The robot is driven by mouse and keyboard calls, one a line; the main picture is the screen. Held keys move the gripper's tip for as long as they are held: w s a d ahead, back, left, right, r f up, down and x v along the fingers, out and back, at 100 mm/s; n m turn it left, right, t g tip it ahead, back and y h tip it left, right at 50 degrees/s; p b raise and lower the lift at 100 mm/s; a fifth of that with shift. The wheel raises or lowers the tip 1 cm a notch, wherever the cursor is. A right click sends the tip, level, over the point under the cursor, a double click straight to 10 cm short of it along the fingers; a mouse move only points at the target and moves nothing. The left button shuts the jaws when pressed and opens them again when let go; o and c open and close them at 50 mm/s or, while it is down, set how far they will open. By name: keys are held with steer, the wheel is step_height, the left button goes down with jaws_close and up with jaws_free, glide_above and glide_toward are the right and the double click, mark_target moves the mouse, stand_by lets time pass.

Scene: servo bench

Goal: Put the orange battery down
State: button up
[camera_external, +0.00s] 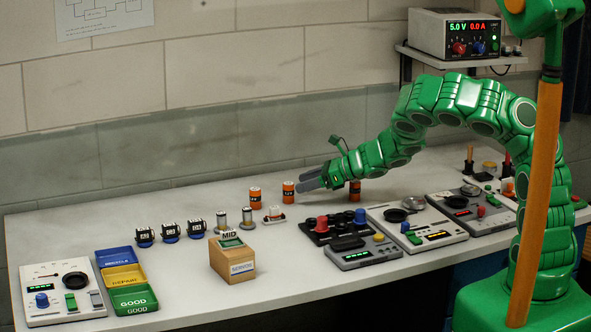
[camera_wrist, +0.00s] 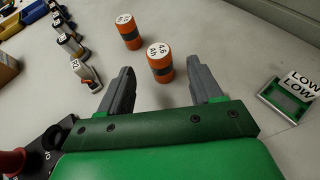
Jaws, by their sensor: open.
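My gripper (camera_external: 313,180) is open and empty, low over the white bench. In the wrist view its two grey fingers (camera_wrist: 161,78) are spread wide. An orange battery with a dark band and a white top (camera_wrist: 160,65) stands upright just beyond the fingertips, in line with the gap; it also shows in the external view (camera_external: 288,192), left of the fingers. A second orange battery (camera_wrist: 127,36) stands upright farther off, to its left in the external view (camera_external: 255,198). A third orange battery (camera_external: 355,192) stands under my arm, partly hidden by it.
A wooden box with a MID sign (camera_external: 232,260), coloured GOOD, REPAIR and RECYCLE trays (camera_external: 133,300), servos (camera_external: 170,230), metal cells (camera_external: 247,219) and testers (camera_external: 415,228) occupy the bench.

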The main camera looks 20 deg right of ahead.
steer(key=shift+v, duration=3.1)
steer(key=shift+o, duration=0.4)
